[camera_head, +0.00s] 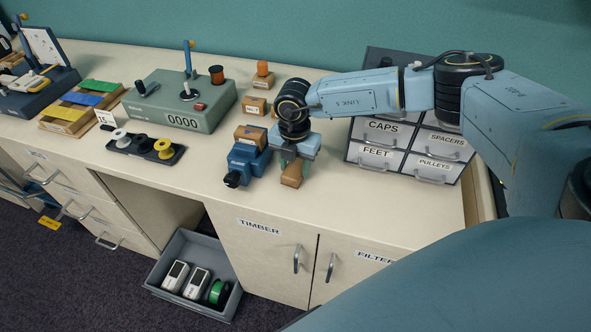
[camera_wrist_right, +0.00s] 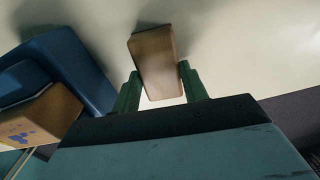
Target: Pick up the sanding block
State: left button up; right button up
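The sanding block (camera_head: 292,174), a plain brown block, is near the front edge of the counter, just right of the blue vise. My right gripper (camera_head: 292,161) reaches down over it. In the right wrist view the sanding block (camera_wrist_right: 155,60) lies between the two green fingers (camera_wrist_right: 162,82), which meet its sides with no clear gap. I cannot tell whether it rests on the counter or is slightly raised. My left gripper is out of view.
The blue vise (camera_head: 240,168) with a wooden block (camera_head: 250,137) stands close left of my right gripper. A grey drawer unit (camera_head: 405,145) stands behind to the right. A green counter box (camera_head: 180,101) is farther left. Free counter (camera_head: 370,205) lies in front of the drawers.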

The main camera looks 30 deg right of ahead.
aim_at(295, 168)
jog(key=c, duration=0.4)
jog(key=shift+r, duration=0.1)
jog(key=shift+c, duration=0.2)
notch_tip(295, 168, up, 10)
